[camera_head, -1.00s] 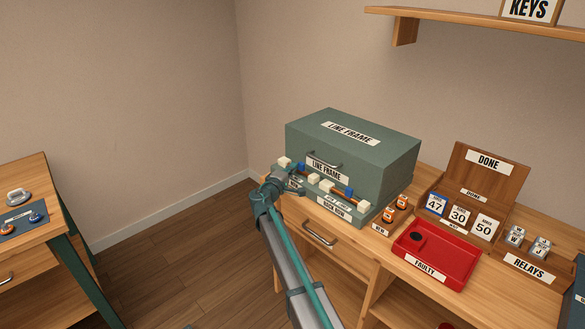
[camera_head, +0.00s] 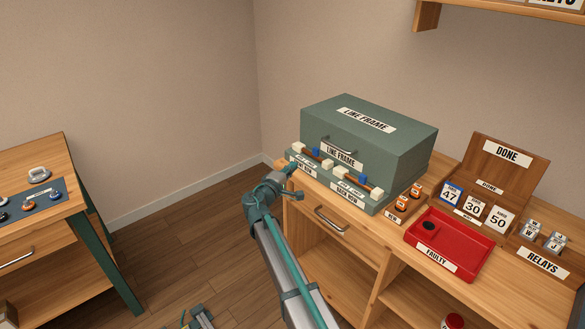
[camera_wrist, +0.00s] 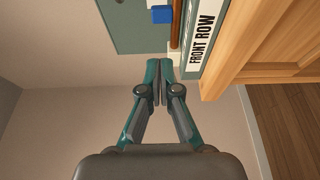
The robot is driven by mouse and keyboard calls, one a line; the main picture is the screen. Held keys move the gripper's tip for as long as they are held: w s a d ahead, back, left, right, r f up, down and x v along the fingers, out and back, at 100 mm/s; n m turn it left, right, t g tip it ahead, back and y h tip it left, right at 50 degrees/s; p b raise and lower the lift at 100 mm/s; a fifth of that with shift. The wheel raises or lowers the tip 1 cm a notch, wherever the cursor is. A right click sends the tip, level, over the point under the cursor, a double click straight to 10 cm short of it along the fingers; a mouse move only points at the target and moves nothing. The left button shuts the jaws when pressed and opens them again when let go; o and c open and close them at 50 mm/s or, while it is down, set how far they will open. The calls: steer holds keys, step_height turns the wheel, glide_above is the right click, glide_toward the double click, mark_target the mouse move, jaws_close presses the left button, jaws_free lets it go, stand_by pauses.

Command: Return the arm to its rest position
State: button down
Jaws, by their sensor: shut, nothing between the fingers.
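My arm reaches up from the bottom of the head view to the left front edge of the bench. My gripper shows in the wrist view (camera_wrist: 159,72), its two fingers together with nothing between them. In the wrist view the fingertips appear near the "FRONT ROW" label (camera_wrist: 202,42); whether they touch anything cannot be told. In the head view the fingers are small and partly hidden by my wrist. The green line frame box (camera_head: 372,135) sits behind, with two rows of plugs at its front.
The bench holds a red "FAULTY" tray (camera_head: 470,257) with a dark round piece (camera_head: 429,226), a wooden "DONE" rack (camera_head: 508,157) with numbered cards, and a relays holder (camera_head: 541,262). A drawer handle (camera_head: 331,219) juts from the bench front. Another table (camera_head: 50,152) stands left; floor lies between.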

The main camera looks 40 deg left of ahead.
steer(key=s+d+f+m+g+h, duration=0.2)
steer(key=d+f+m+g+h, duration=0.5)
steer(key=d+f, duration=1.9)
steer(key=s+d+f+m+g, duration=0.1)
steer(key=s+d+f+g, duration=0.1)
steer(key=d+f, duration=0.35)
steer(key=s+d+f+m+g+p, duration=0.1)
steer(key=s+d+f+g, duration=0.1)
steer(key=d, duration=0.6)
steer(key=s+d+f+m+g, duration=0.1)
steer(key=s+d+f+g, duration=0.2)
steer(key=d, duration=0.4)
steer(key=s+d+f+m+g, duration=0.2)
steer(key=s+d+f+g, duration=0.15)
steer(key=s+d, duration=0.4)
steer(key=s+d+f+m+g, duration=0.2)
steer(key=s+d+f, duration=0.2)
steer(key=d, duration=0.6)
steer(key=s+d+m+g+y, duration=0.1)
steer(key=s+d+m+g, duration=0.1)
steer(key=s+d, duration=0.4)
steer(key=s+d+f+m+g+y+p, duration=0.1)
steer(key=s+d+m+g+y, duration=0.1)
steer(key=s+d, duration=0.5)
steer(key=s+m+g, duration=0.1)
steer(key=s+m, duration=0.1)
steer(key=s, duration=0.4)
steer(key=shift+d+f+m+p, duration=0.25)
steer(key=shift+f+m+p, duration=0.05)
